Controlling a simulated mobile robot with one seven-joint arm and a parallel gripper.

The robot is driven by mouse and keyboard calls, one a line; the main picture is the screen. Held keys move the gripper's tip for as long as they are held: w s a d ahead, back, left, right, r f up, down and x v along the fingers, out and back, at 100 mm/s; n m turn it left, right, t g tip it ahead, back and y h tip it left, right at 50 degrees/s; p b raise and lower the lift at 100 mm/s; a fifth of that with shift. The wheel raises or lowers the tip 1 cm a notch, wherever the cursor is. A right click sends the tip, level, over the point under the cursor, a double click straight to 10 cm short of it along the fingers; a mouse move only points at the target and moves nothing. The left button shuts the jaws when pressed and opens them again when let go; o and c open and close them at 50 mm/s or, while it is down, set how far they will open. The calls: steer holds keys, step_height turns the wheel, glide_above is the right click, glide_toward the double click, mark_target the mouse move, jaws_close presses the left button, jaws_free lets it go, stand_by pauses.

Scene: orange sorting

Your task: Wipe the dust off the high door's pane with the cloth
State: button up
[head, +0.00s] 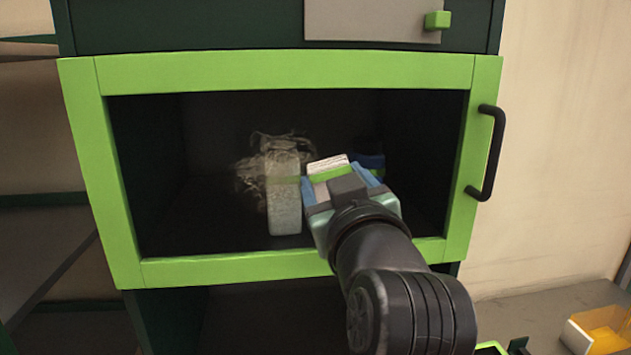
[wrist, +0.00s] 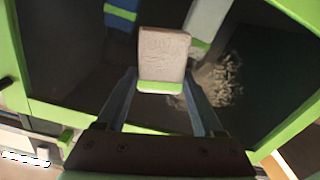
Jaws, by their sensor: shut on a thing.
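The high door (head: 285,65) has a bright green frame around a dark see-through pane (head: 210,120) and looks closed. A pale, swirly dust patch (head: 250,175) lies on the pane left of its middle; in the wrist view the dust (wrist: 222,82) shows to the right. My gripper (head: 342,183) is shut on the cloth (head: 328,164), a pale folded pad with a green band. The wrist view shows the cloth (wrist: 163,50) between the fingers, facing the pane. In the head view it is just right of the dust. Whether it touches the pane I cannot tell.
A pale upright box (head: 285,210) and a blue item (head: 372,160) show behind the pane. A black handle (head: 490,150) sticks out at the door's right side. A green knob (head: 437,20) is above. A yellow box (head: 600,330) stands at lower right.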

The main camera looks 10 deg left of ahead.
mark_target(336, 144)
steer(key=shift+w+d+r+p, duration=0.1)
steer(key=shift+d+r+p, duration=0.1)
steer(key=shift+r+p, duration=0.3)
steer(key=shift+w+d+r+p, duration=0.1)
steer(key=shift+d+r+p, duration=0.1)
steer(key=shift+r+p, duration=0.3)
steer(key=shift+s+a, duration=0.35)
steer(key=shift+a, duration=0.6)
steer(key=shift+s+a, duration=0.3)
steer(key=shift+a, duration=0.6)
steer(key=shift+s+a+p, duration=0.15)
steer(key=shift+s+a, duration=0.35)
steer(key=shift+a, duration=1.25)
steer(key=shift+s+a+p, duration=0.2)
steer(key=shift+s+a, duration=0.25)
steer(key=shift+a, duration=1.25)
steer(key=shift+s+a+p, duration=0.15)
steer(key=shift+s+a, duration=0.35)
steer(key=shift+a, duration=1.25)
steer(key=shift+r+p, duration=0.95)
steer(key=shift+r, duration=0.1)
steer(key=shift+w+d+f, duration=0.1)
steer(key=shift+w+d, duration=0.55)
steer(key=shift+d, duration=1.7)
steer(key=shift+w+d+r, duration=0.1)
steer(key=shift+w+d, duration=0.6)
steer(key=shift+d, duration=1.7)
steer(key=shift+w+d+f, duration=0.1)
steer(key=shift+w+d, duration=0.55)
steer(key=shift+d, duration=1.7)
